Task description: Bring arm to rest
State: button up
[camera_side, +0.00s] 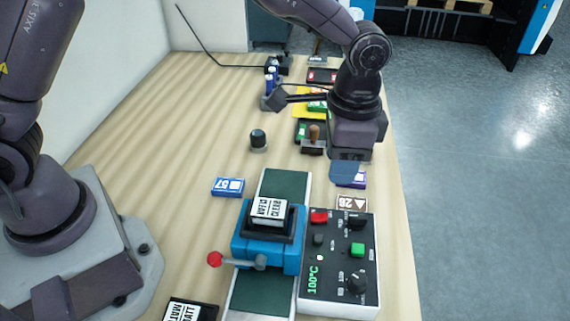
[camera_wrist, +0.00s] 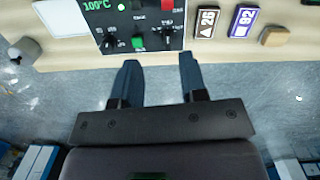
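My gripper (camera_wrist: 158,62) is open and empty in the wrist view, its two dark blue fingers apart with nothing between them. In the side view my gripper (camera_side: 346,174) hangs over the right part of the table, beyond the control panel. The blue laminator (camera_side: 268,245) stands on a green belt, with a white and black labelled block on top and a red-knobbed lever at its left. The control panel (camera_side: 340,262) has red, green and black controls and reads 100°C; it also shows in the wrist view (camera_wrist: 134,22).
A blue labelled box (camera_side: 228,187) lies left of the belt. A dark knob (camera_side: 258,140) stands farther back. Colored items and blue bottles are at the back. The table's left middle is clear.

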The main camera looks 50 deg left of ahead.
jog(key=s+a+r+n+t, duration=0.3)
jog(key=s+a+r+n, duration=0.1)
jog(key=s+a+r, duration=0.3)
jog(key=s+a+r+n+t, duration=0.3)
jog(key=s+a+r, duration=0.5)
jog(key=s+a, duration=0.4)
jog(key=shift+s+r+n, duration=0.2)
jog(key=shift+s+n, duration=0.05)
jog(key=shift+n, duration=0.15)
